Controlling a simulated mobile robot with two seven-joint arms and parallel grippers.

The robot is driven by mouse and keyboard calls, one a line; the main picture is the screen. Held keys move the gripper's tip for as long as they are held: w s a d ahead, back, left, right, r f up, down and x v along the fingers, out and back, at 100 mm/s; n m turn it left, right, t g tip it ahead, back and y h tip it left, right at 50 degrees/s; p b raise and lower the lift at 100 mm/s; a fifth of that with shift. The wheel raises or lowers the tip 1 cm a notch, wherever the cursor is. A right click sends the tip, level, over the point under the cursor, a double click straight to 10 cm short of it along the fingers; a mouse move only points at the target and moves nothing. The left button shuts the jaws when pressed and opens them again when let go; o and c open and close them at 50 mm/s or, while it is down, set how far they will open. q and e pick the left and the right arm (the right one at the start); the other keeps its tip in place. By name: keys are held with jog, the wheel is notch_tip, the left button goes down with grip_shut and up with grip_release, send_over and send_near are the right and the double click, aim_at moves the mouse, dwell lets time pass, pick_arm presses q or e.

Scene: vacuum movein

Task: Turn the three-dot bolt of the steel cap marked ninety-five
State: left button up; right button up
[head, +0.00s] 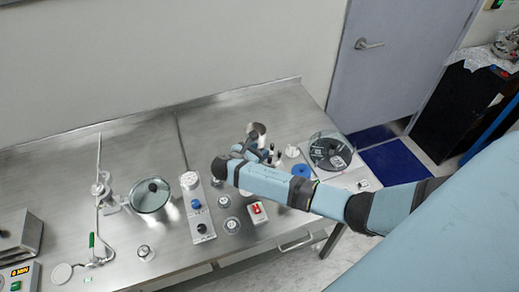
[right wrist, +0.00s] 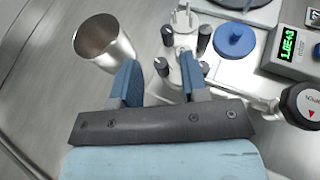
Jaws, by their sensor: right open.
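My right gripper (head: 258,150) is over the bench in the head view, partly hidden by my own forearm. In the right wrist view its two blue fingers (right wrist: 158,78) are apart, with nothing held between them. A pale metal fixture with several dark knobs (right wrist: 183,60) stands just beyond the right fingertip; whether they touch I cannot tell. Small round steel pieces (head: 232,225) sit on the bench in the head view, another farther left (head: 145,252). No ninety-five mark or three-dot bolt is readable in either view. My left gripper is not in view.
A steel cup (right wrist: 103,40) stands beside the left finger. A blue disc (right wrist: 235,39) and a mbar display box (right wrist: 290,52) lie to the right. In the head view a glass-lidded vessel (head: 150,195), a panel with knobs (head: 198,210) and a red-switch box (head: 258,212) crowd the bench.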

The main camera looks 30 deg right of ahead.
jog(key=shift+w+d+f, duration=0.1)
jog(key=shift+d+f, duration=0.05)
jog(key=shift+d, duration=0.2)
grip_shut()
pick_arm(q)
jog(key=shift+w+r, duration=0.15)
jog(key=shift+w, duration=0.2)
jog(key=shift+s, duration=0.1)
pick_arm(e)
jog(key=shift+g, duration=0.3)
